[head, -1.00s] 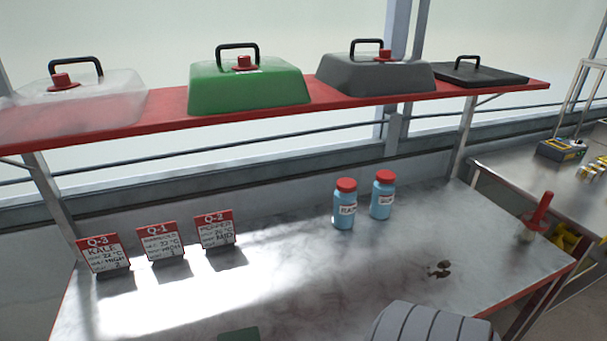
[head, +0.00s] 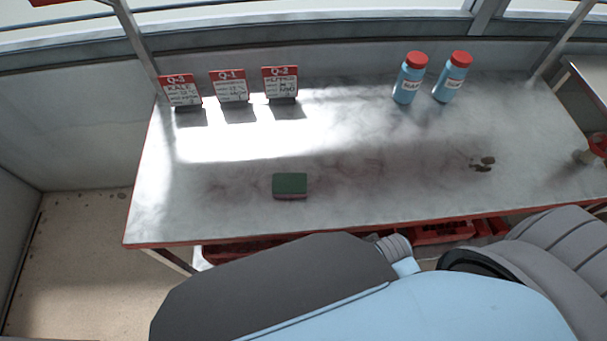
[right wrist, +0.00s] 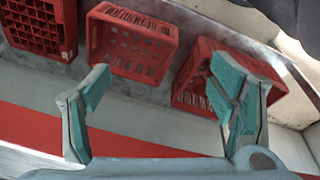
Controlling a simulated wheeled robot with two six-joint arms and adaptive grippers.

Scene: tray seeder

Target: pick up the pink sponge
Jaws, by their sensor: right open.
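The sponge (head: 290,186) lies flat on the bench top, left of the middle, near the front edge in the head view. Its upper face is dark green, and a thin pinkish layer shows along its lower front side. My right gripper (right wrist: 165,115) is open and empty in the right wrist view, its teal-padded fingers spread wide. Red crates show beyond the fingers there. The sponge does not show in the right wrist view. Neither gripper shows in the head view.
Three red-topped cards (head: 229,87) stand at the back left of the bench (head: 380,190). Two blue bottles (head: 409,80) with red caps stand at the back right. Dark crumbs (head: 483,163) lie to the right. A red crate (right wrist: 133,45) is below the bench. Room around the sponge is clear.

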